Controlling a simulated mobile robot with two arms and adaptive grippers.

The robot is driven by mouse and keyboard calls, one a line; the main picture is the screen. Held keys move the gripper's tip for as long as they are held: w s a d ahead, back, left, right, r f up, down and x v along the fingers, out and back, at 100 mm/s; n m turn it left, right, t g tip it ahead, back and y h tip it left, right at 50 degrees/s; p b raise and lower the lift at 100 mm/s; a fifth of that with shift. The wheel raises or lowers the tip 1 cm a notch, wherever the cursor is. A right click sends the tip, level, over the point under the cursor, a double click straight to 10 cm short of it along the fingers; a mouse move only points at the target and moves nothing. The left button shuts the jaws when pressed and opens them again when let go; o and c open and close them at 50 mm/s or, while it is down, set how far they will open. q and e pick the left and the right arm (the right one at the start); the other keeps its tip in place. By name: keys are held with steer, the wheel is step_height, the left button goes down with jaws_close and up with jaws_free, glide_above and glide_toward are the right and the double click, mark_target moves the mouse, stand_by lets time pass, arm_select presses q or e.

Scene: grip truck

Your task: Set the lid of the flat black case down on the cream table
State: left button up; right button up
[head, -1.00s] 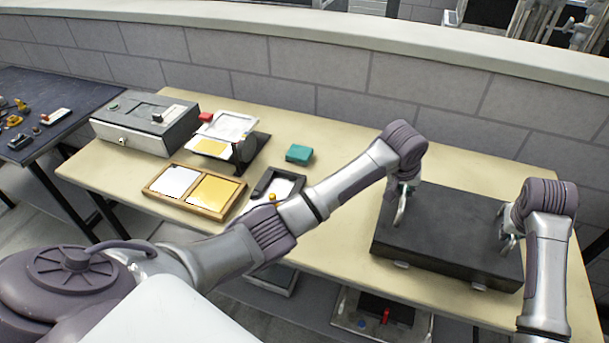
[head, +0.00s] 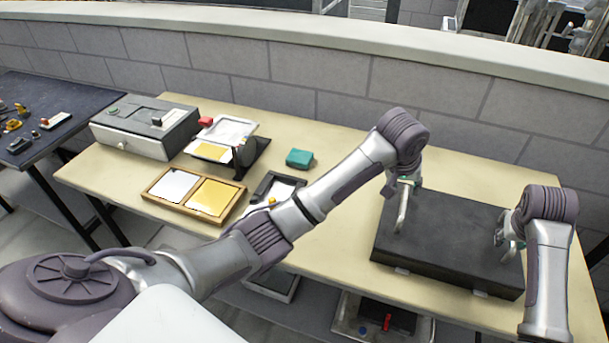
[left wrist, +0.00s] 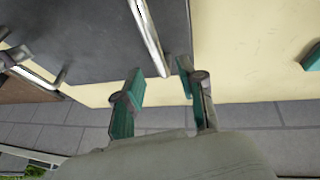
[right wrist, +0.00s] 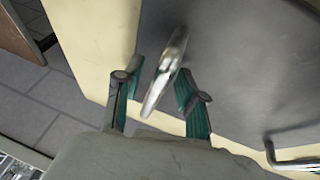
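The flat black case (head: 440,273) lies at the right of the cream table (head: 330,152), with its black lid (head: 450,235) on top. The lid's left metal handle (head: 401,212) is below my left gripper (head: 407,183). In the left wrist view, my left gripper (left wrist: 160,78) is open, with the handle (left wrist: 147,32) just beyond its parted fingertips. My right gripper (head: 511,234) is by the lid's right handle, largely hidden by my wrist in the head view. In the right wrist view, it (right wrist: 150,82) is open, with the handle (right wrist: 167,72) between and beyond its fingers.
Left of the case stand a teal block (head: 299,158), a black-framed tray (head: 263,188), a wooden two-panel tray (head: 150,195) and a grey box (head: 130,137). Bare table lies between the teal block and the case. A grey brick wall (head: 330,85) runs behind.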

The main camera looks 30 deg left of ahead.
steer(key=shift+s+r, duration=0.1)
steer(key=shift+r, duration=0.25)
arm_select(q)
steer(key=v, duration=0.6)
arm_select(e)
steer(key=v, duration=1.1)
steer(key=shift+s, duration=0.15)
arm_select(q)
steer(key=shift+s, duration=0.1)
